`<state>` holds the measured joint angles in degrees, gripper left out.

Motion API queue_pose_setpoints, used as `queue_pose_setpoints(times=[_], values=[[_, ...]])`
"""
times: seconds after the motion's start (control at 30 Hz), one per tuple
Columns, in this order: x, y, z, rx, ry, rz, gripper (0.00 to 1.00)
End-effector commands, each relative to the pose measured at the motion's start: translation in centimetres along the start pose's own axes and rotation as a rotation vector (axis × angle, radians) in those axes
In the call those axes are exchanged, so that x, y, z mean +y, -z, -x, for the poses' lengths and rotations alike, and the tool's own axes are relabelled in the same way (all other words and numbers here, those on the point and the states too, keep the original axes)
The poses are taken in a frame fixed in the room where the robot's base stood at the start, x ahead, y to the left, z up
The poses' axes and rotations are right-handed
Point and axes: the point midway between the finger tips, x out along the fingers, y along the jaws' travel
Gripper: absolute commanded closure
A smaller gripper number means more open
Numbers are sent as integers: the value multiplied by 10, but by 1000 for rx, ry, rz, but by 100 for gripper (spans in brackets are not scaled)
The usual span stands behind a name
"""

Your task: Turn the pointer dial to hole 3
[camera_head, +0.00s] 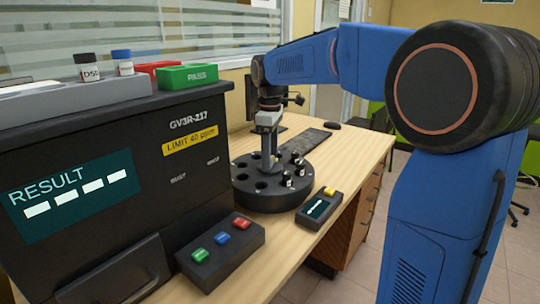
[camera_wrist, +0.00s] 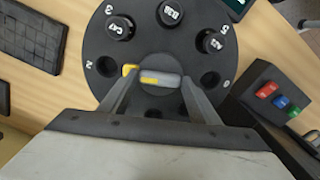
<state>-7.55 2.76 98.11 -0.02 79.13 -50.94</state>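The pointer dial (camera_wrist: 163,80) is a small grey bar at the centre of a round black carousel (camera_head: 252,200). Its yellow tip (camera_wrist: 130,70) points left in the wrist view, towards the empty hole marked 2 (camera_wrist: 104,67). Hole 3 is near the upper left, by a dark-capped vial (camera_wrist: 120,27). My gripper (camera_wrist: 160,82) is lowered over the centre, with one finger at each end of the bar. Whether the fingers press on it is unclear. In the head view my gripper (camera_head: 268,160) stands upright over the carousel and hides the pointer.
Vials also sit at the wrist view's top (camera_wrist: 171,12) and upper right (camera_wrist: 209,41). A button box with green, blue and red buttons (camera_head: 222,252) and a small handheld device (camera_head: 319,209) flank the carousel. The large analyser (camera_head: 110,190) stands left. A keyboard (camera_head: 306,141) lies behind.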

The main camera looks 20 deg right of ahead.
Motion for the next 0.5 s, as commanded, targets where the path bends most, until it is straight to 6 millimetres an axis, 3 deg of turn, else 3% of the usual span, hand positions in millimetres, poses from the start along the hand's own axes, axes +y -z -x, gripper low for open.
queue_pose_setpoints(times=[0.27, 0.5], values=[[0, 0, 0, 0, 0, -38, 66], [0, 0, 0, 0, 0, -175, 66]])
